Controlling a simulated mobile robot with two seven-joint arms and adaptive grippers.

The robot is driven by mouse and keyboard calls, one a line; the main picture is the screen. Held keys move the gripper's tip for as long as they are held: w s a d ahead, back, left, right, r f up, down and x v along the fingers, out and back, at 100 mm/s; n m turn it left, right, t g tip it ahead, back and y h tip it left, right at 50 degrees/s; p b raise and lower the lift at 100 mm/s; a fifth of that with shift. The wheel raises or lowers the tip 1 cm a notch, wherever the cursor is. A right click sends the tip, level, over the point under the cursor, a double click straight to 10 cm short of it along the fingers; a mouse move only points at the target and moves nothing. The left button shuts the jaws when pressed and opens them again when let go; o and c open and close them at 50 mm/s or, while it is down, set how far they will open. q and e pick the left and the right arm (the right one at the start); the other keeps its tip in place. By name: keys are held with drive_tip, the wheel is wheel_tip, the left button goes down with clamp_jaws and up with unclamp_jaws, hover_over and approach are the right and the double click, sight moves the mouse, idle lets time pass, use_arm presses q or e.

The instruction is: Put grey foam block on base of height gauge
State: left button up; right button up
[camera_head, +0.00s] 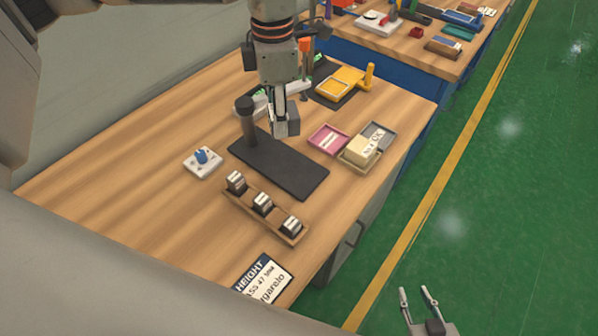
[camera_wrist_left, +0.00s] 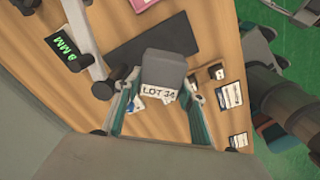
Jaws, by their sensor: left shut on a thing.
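The grey foam block (camera_head: 291,122) is held between the fingers of my left gripper (camera_head: 281,108), above the far part of the height gauge's base. In the left wrist view the block (camera_wrist_left: 163,68) shows a white label reading "LOT 34" between the two fingers (camera_wrist_left: 160,108). The base of the height gauge is a dark flat slab (camera_head: 285,172) on the table. Its dark post (camera_head: 247,122) stands at the slab's far left end, left of the block. A green-lit display (camera_wrist_left: 64,50) shows in the left wrist view. My right gripper (camera_head: 420,304) is open and empty over the green floor.
A wooden rack (camera_head: 250,211) with three small labelled blocks lies in front of the base. A white plate with a blue knob (camera_head: 202,159) is at left. A pink tray (camera_head: 328,138) and a cream block (camera_head: 361,148) are at right. A height sign (camera_head: 264,279) lies near the front.

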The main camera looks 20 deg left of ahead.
sight(291, 114)
use_arm(q)
drive_tip(key=n, duration=0.2)
drive_tip(key=d+r+n, duration=0.1)
drive_tip(key=n, duration=0.3)
drive_tip(key=shift+w+d+r+n, duration=0.1)
drive_tip(key=shift+d+r+n, duration=0.15)
drive_tip(key=shift+r+n, duration=0.15)
drive_tip(key=n, duration=0.2)
drive_tip(key=d+r+n, duration=0.1)
drive_tip(key=n, duration=0.3)
drive_tip(key=shift+d+r, duration=0.2)
drive_tip(key=shift+r, duration=0.1)
drive_tip(key=n, duration=0.2)
drive_tip(key=d+r+n, duration=0.1)
drive_tip(key=n, duration=0.3)
drive_tip(key=shift+d+r+n, duration=0.15)
drive_tip(key=shift+r+n, duration=0.15)
drive_tip(key=f+n, duration=0.2)
drive_tip(key=f, duration=0.4)
drive_tip(key=d+f+n, duration=0.1)
drive_tip(key=f+n, duration=0.1)
drive_tip(key=f, duration=0.4)
drive_tip(key=f+n, duration=0.2)
drive_tip(key=f, duration=0.4)
drive_tip(key=shift+s+d+f, duration=0.15)
drive_tip(key=shift+s+f, duration=0.05)
drive_tip(key=shift+f, duration=0.05)
drive_tip(key=shift+f, duration=0.1)
